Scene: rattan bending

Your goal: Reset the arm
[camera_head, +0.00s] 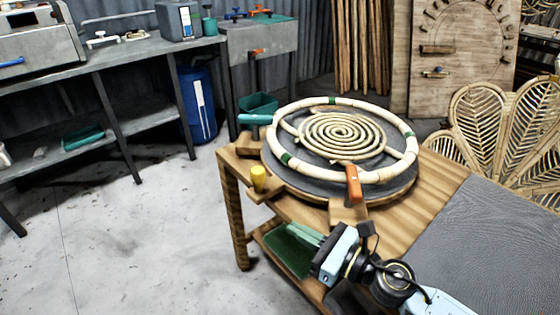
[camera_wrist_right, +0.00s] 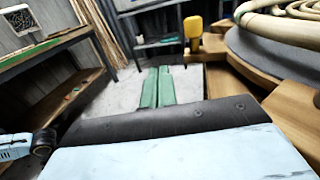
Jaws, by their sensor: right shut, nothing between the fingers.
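My right gripper (camera_head: 307,240) is in the head view at the front edge of the wooden table, beside and below the round rattan work. Its two green fingers lie together and hold nothing. The fingers also show shut in the right wrist view (camera_wrist_right: 157,88), pointing toward the floor beyond the table. My left gripper is not in the head view. A light blue arm part (camera_wrist_right: 15,148) shows at the left edge of the right wrist view. A rattan ring with a coiled spiral (camera_head: 342,137) rests on a round dark grey turntable (camera_head: 300,184).
The wooden table (camera_head: 420,222) has a yellow knob (camera_head: 258,178), an orange clamp (camera_head: 353,185) and a teal handle (camera_head: 255,119). A dark grey mat (camera_head: 500,245) covers its right part. A rattan chair back (camera_head: 500,125) stands behind. A metal workbench (camera_head: 110,65) is at left. Floor between is clear.

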